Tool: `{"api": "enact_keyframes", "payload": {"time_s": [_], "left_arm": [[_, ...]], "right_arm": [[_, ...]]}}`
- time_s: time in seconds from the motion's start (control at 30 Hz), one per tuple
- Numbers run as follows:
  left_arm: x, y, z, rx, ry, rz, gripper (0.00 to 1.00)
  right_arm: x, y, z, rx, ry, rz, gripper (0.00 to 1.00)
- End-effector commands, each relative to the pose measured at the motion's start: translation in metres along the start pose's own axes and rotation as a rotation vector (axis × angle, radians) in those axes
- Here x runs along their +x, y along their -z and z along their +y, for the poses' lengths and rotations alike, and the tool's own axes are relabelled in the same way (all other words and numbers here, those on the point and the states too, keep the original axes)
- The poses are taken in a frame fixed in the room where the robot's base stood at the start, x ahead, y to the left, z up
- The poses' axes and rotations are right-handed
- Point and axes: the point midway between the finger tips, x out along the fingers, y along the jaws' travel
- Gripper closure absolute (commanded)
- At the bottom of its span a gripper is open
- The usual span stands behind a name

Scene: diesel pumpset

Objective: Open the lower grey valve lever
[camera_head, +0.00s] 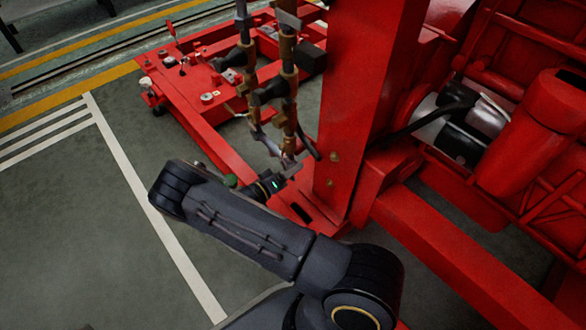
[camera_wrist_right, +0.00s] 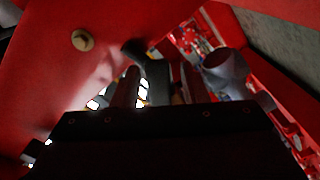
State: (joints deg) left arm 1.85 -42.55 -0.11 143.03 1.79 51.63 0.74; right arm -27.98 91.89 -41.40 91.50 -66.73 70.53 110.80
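Brass-coloured valve pipes with black parts stand beside the red post in the head view. Grey, lever-like pieces (camera_head: 266,143) hang at their lower end, just above my right gripper (camera_head: 289,172). I cannot tell for sure which piece is the lower lever. My left gripper is not in view.
The red post (camera_head: 363,95) stands close to the right of my right gripper; its face with a brass bolt (camera_wrist_right: 82,40) fills the wrist view's left. A red base frame (camera_head: 190,100) lies behind. Red machinery (camera_head: 540,130) fills the right. Grey floor (camera_head: 75,220) is open at left.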

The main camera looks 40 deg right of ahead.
Motion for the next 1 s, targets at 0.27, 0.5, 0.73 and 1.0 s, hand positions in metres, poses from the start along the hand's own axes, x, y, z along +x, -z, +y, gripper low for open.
{"api": "enact_keyframes", "payload": {"time_s": [0.27, 0.5, 0.73, 1.0], "left_arm": [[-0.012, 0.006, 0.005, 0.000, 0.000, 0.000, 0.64], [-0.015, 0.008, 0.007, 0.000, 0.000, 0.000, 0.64], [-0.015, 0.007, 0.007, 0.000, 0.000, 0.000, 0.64], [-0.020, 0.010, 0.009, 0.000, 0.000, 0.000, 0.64]], "right_arm": [[-0.048, 0.002, 0.001, 0.000, 0.004, 0.002, 0.60], [-0.071, 0.000, 0.000, 0.001, 0.002, 0.000, 0.60], [-0.073, 0.000, 0.000, 0.000, 0.002, -0.001, 0.60], [-0.076, 0.001, 0.006, -0.210, 0.012, 0.013, 0.90]]}}
